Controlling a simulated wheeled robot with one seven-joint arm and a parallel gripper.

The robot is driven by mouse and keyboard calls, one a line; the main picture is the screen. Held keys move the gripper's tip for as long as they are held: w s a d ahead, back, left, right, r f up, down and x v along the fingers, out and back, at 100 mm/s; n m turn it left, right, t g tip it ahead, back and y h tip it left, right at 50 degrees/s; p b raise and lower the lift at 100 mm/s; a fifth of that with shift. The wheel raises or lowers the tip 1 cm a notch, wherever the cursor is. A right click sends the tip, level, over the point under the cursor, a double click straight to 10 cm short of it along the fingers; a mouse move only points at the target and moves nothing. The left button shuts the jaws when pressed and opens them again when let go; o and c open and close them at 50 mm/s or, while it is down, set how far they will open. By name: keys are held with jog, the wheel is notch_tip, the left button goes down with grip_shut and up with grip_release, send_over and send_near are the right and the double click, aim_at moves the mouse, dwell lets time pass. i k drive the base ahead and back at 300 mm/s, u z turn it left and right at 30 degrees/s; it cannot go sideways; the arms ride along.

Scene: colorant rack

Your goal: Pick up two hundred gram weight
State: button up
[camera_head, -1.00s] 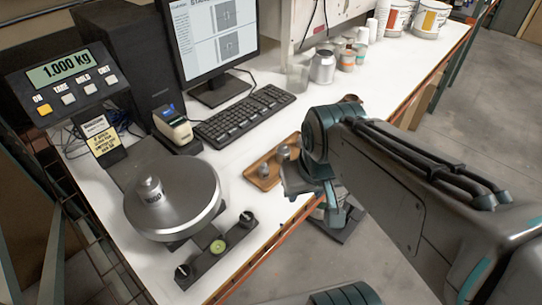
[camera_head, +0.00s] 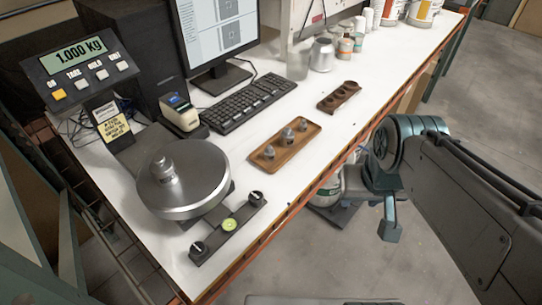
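A wooden tray (camera_head: 309,143) on the white bench holds three grey metal weights in a row: a far one (camera_head: 302,124), a middle one (camera_head: 287,136) and a near one (camera_head: 269,152). No marking on them is readable, so I cannot tell which is two hundred grams. Another weight (camera_head: 162,169) stands on the round pan (camera_head: 200,185) of the scale, whose display (camera_head: 79,52) reads 1.000 kg. My gripper (camera_head: 385,205) is off the bench's front edge, right of the tray and apart from all weights. Its finger opening is not clear from this angle.
A small wooden holder with round hollows (camera_head: 339,95) lies behind the tray. A keyboard (camera_head: 245,103), a label printer (camera_head: 181,113) and a monitor stand further back. Cans and cups stand at the far end. Bare bench surrounds the tray.

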aim_at(269, 152)
jog(key=k, duration=0.5)
jog(key=u, duration=1.5)
jog(key=i, duration=0.5)
jog(key=u, duration=0.05)
